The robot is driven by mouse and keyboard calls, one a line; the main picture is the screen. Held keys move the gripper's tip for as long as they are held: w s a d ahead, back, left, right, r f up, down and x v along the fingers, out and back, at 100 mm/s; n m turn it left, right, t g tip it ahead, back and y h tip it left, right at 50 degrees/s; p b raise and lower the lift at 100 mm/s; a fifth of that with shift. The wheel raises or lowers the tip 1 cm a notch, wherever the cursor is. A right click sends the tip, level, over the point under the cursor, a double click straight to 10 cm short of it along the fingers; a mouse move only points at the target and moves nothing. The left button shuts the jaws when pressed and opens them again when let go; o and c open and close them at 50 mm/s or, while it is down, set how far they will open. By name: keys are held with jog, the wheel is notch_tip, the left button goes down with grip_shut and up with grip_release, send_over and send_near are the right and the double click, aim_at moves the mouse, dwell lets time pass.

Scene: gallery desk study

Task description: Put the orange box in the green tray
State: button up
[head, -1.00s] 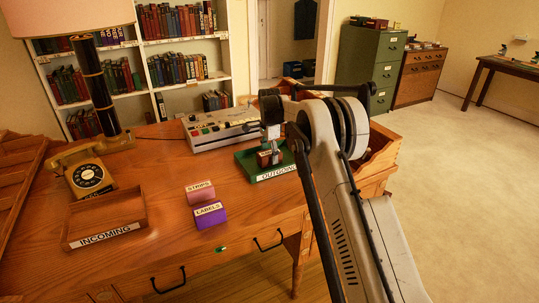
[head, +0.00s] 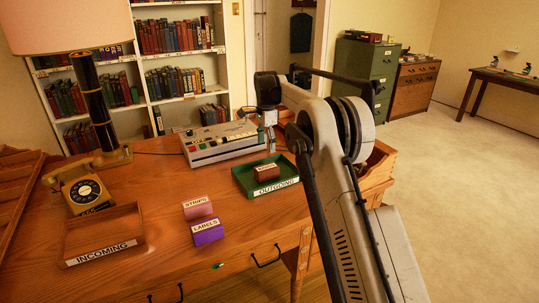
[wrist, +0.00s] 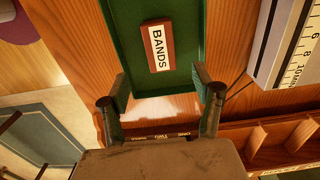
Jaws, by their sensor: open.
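The orange-brown box labelled BANDS (head: 267,172) lies inside the green tray marked OUTGOING (head: 281,186). In the wrist view the box (wrist: 158,46) lies flat on the floor of the green tray (wrist: 190,78), label up, clear of my fingers. My gripper (wrist: 164,92) is open and empty, its two fingers apart near the tray's edge in that view. In the head view my gripper (head: 268,128) hangs above the back of the tray, apart from the box. Its fingertips are small and hard to make out there.
A pink STRIPS box (head: 197,207) and a purple LABELS box (head: 207,232) stand left of the tray. The INCOMING tray (head: 103,236) is empty. A telephone (head: 84,188), a lamp (head: 97,100) and a keyed machine (head: 222,142) stand on the desk.

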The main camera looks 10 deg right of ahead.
jog(key=s+r+n+t, duration=0.2)
jog(key=s+r+n, duration=0.2)
jog(key=s+r, duration=0.65)
jog(key=s+r+n+t, duration=0.1)
jog(key=s+r+n, duration=0.2)
jog(key=s+r, duration=0.75)
jog(key=s+f+n+t, duration=0.1)
jog(key=s+f, duration=0.3)
jog(key=s, duration=0.7)
jog(key=s+f+n+t, duration=0.1)
jog(key=s+f+n, duration=0.3)
jog(key=s, duration=0.7)
jog(key=s+f+n+t, duration=0.2)
jog(key=s+f, duration=0.3)
jog(key=s, duration=0.6)
jog(key=shift+s+a+n, duration=0.3)
jog(key=shift+n, duration=0.2)
